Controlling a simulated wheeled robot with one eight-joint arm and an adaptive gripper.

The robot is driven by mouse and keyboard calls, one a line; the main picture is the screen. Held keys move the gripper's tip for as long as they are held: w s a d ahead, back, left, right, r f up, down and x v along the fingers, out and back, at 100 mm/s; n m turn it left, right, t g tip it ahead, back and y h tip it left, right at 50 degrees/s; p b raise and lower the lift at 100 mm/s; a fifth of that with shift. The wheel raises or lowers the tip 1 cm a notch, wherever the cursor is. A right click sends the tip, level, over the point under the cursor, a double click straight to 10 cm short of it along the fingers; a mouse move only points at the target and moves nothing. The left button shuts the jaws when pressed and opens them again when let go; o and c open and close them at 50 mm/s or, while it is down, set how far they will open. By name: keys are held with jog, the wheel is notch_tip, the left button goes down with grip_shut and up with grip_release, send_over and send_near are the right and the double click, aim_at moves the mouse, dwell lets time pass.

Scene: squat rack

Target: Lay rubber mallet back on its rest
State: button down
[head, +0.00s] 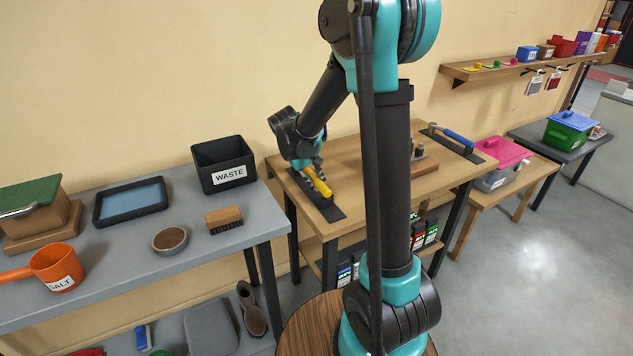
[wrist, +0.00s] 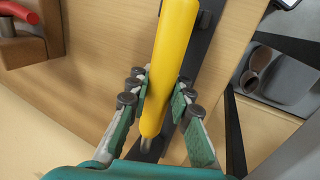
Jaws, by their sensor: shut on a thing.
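The rubber mallet's yellow handle (head: 318,181) is in my gripper (head: 309,172), over the left part of the wooden table in the head view. In the wrist view the yellow handle (wrist: 171,60) runs between the two fingers of my gripper (wrist: 160,80), which is shut on it. A short metal piece shows below the handle's near end. The mallet's head cannot be made out. A dark flat rest (head: 325,207) lies on the table under the gripper, and its dark strip (wrist: 202,45) shows beneath the handle. Whether the mallet touches it I cannot tell.
A blue-handled tool (head: 459,138) lies on another dark strip at the table's far right. A wooden block (head: 425,165) stands between. Left is a grey bench with a black WASTE bin (head: 224,164) and a brush (head: 224,218). A pink-lidded box (head: 500,160) stands right.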

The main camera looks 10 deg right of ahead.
jog(key=shift+f, duration=0.25)
jog(key=c, duration=1.3)
grip_release()
jog(key=shift+v, duration=4)
